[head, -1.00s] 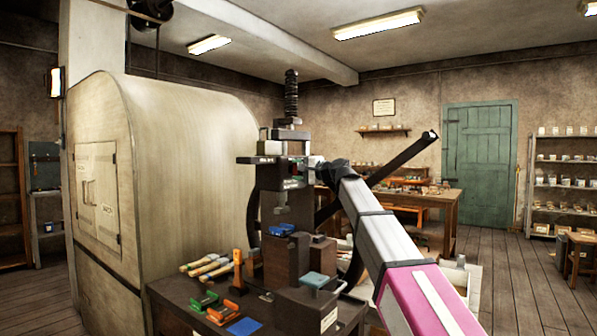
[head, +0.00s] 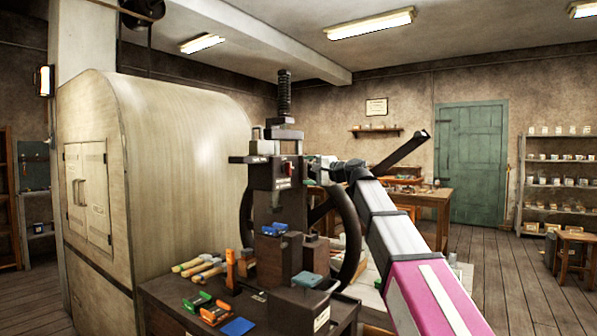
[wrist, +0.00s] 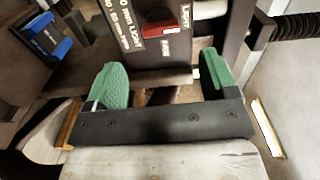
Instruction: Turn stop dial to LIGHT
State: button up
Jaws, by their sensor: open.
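The stop dial is a small red knob (wrist: 160,24) on the dark front plate of the press. It sits by white lettering, with "LIGHT" to its right in the wrist view. It also shows as a small red spot in the head view (head: 287,168). My gripper (wrist: 162,78) is open and empty, with its green fingertips apart. In the wrist view the dial lies ahead of the gap between them, beyond the fingertips. In the head view my arm reaches the press head from the right, and the fingers are mostly hidden there.
The press (head: 272,180) has a threaded screw (head: 284,95) on top and a dark handwheel (head: 347,235) close to my arm. Blue blocks (head: 273,229) sit on the press. Tools with wooden handles (head: 197,266) lie on the bench. A large pale cabinet (head: 185,180) stands left.

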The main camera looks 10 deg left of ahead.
jog(key=shift+v, duration=1.4)
jog(key=d+f+h, duration=0.1)
jog(key=d+f, duration=0.1)
jog(key=f, duration=0.5)
jog(key=w+d+f+h, duration=0.1)
jog(key=d+f+h, duration=0.1)
jog(key=f, duration=0.6)
jog(key=d+f+h, duration=0.2)
jog(key=d+f, duration=0.1)
jog(key=f, duration=0.5)
jog(key=shift+w+d+f+n, duration=0.2)
jog(key=shift+w+f+n, duration=0.1)
jog(key=shift+w, duration=0.1)
jog(key=s+d+f+n+g+h, duration=0.1)
jog(key=s+d+f+h, duration=0.2)
jog(key=d+f, duration=0.5)
jog(key=s+d+f+g+h, duration=0.1)
jog(key=s+d+f+h, duration=0.2)
jog(key=f, duration=1)
jog(key=s+d+f+n+g+h, duration=0.15)
jog(key=s+d+f, duration=0.35)
jog(key=f, duration=0.5)
jog(key=s+d+f+n+g+h, duration=0.1)
jog(key=s+d+f+g+h, duration=0.2)
jog(key=s+d+f, duration=0.8)
notch_tip(320, 180, down, 2)
jog(key=shift+s+d+f+h, duration=0.15)
jog(key=shift+s+h, duration=0.1)
jog(key=shift+h, duration=0.3)
